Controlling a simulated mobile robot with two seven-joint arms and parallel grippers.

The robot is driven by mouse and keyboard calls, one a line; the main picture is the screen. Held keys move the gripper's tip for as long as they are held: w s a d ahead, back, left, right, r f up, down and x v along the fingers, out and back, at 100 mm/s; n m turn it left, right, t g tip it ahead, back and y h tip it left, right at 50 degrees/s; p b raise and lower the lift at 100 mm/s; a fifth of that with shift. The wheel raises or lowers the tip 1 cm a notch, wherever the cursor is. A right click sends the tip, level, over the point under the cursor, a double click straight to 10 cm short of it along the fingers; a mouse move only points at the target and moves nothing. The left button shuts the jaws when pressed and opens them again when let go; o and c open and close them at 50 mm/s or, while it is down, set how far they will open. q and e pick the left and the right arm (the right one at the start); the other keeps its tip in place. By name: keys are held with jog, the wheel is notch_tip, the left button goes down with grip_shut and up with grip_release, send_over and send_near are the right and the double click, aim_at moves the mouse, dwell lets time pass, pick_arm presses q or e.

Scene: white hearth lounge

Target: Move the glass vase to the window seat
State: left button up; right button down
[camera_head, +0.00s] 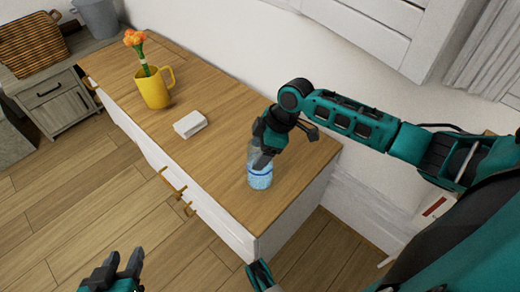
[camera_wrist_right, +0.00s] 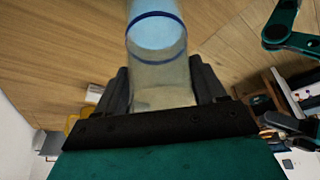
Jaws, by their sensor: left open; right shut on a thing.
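The glass vase (camera_head: 261,176) is clear and pale blue with a dark blue band. It is upright at the near end of the wooden dresser top, and I cannot tell whether its base touches the wood. My right gripper (camera_head: 264,150) is shut on the vase from above. In the right wrist view the vase (camera_wrist_right: 158,45) is between the two dark fingers of the right gripper (camera_wrist_right: 163,88). My left gripper (camera_head: 115,268) is open and empty, low at the left over the floor. I cannot identify the window seat for certain.
The dresser top (camera_head: 225,115) also holds a yellow mug (camera_head: 155,92) with orange flowers (camera_head: 135,42) and a small white box (camera_head: 190,124). The wooden floor (camera_head: 75,195) is clear.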

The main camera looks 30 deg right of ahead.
jog(key=shift+c, duration=0.5)
grip_release()
jog(key=shift+f, duration=0.1)
